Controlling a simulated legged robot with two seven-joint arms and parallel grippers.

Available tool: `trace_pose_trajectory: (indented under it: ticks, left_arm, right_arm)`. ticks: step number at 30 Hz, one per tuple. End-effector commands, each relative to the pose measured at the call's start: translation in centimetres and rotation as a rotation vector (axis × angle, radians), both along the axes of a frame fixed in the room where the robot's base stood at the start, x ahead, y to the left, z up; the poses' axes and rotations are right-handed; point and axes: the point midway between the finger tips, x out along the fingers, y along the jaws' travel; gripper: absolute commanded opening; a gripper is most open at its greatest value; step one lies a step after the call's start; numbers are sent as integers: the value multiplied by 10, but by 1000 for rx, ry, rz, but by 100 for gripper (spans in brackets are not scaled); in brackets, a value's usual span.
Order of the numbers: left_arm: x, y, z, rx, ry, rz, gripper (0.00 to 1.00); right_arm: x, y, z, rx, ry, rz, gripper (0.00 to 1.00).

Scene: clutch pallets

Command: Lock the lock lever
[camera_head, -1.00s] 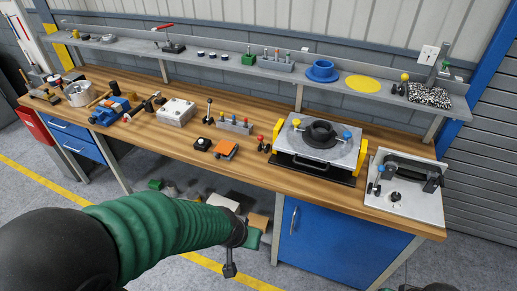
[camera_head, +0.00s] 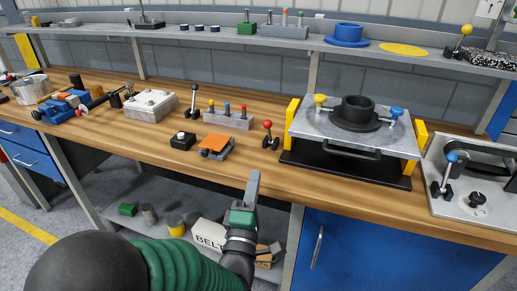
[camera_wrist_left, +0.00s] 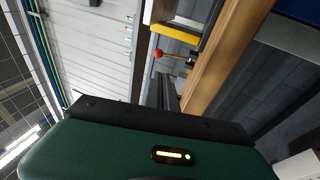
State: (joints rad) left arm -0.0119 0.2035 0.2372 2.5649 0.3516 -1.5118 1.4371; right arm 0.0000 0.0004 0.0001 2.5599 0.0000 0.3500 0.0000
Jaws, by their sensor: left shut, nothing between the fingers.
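Several ball-topped levers stand on the bench, and I cannot tell which one the task calls the lock lever. A red-ball lever (camera_head: 268,128) stands upright on the wood; it also shows in the left wrist view (camera_wrist_left: 159,54). A yellow-knob lever (camera_head: 320,101) and a blue-knob lever (camera_head: 397,113) sit on the grey pallet plate (camera_head: 345,128), either side of a black ring (camera_head: 358,114). Another blue-ball lever (camera_head: 451,160) is on the metal panel (camera_head: 483,205) at right. My left gripper (camera_head: 254,176) is shut and empty, pointing up at the bench's front edge, apart from every lever. My right gripper is out of view.
Yellow uprights (camera_head: 292,116) flank the pallet. An orange-topped block (camera_head: 215,146), a black button box (camera_head: 182,140) and a peg rack (camera_head: 228,119) stand left of the red-ball lever. Bare wood lies along the bench front. A shelf runs behind.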

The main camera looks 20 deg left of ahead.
Motion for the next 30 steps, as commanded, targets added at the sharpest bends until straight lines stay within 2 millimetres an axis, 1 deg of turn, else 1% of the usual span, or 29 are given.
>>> trace_pose_trajectory:
  ticks: [9,13,16,18,24,27,30]
  left_arm:
    - [2,-1,2,-3,-2,-1,0]
    - [13,2,7,-3,-1,1,0]
    - [29,4,12,-3,-1,1,0]
    - [44,7,13,-3,-3,2,0]
    - [86,12,25,-3,-3,0,0]
    - [105,15,30,-2,-3,1,0]
    - [120,17,35,-1,-3,1,0]
  right_arm:
    - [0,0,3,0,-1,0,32]
    - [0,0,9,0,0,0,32]
    - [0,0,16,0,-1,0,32]
    - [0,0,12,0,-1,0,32]
    - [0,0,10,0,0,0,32]
    - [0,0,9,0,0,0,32]
    - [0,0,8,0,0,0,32]
